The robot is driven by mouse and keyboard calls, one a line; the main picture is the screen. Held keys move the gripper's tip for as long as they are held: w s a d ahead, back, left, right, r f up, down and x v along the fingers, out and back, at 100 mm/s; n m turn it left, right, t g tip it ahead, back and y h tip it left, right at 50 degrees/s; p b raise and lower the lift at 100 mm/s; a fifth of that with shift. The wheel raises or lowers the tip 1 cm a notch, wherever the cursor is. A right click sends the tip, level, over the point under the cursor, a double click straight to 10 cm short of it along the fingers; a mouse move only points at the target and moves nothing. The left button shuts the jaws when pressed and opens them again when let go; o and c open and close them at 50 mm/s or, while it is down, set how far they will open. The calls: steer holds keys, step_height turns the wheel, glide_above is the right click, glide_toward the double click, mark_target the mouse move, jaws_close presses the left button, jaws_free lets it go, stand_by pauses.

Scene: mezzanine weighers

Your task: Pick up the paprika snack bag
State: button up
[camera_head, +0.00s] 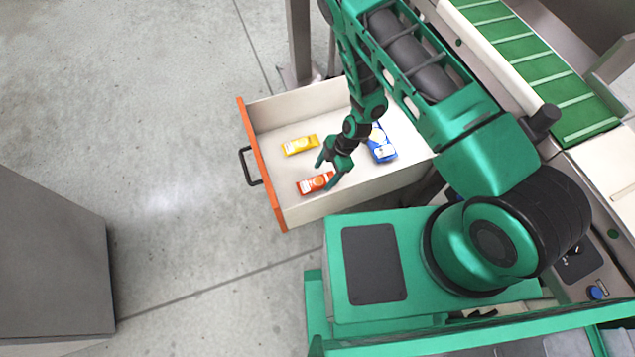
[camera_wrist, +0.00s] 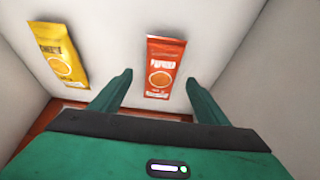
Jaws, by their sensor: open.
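The paprika snack bag (camera_head: 313,184) is orange-red and lies flat on the drawer floor near the drawer's front corner. In the wrist view the paprika bag (camera_wrist: 162,68) shows its label and lies beyond and between my fingers. My gripper (camera_head: 332,172) is open and points down into the drawer above the bag. The fingers appear apart from the bag. Part of the bag is hidden behind the gripper in the head view.
The open drawer (camera_head: 262,150) has pale walls and an orange front with a black handle (camera_head: 250,167). A yellow bag (camera_head: 300,145) and a blue bag (camera_head: 382,149) lie in it. A grey cabinet (camera_head: 55,260) stands at left; a green conveyor (camera_head: 540,70) is at upper right.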

mark_target(321, 180)
steer(key=shift+x, duration=1.85)
steer(key=shift+d, duration=0.1)
steer(key=c, duration=1.1)
steer(key=shift+c, duration=0.2)
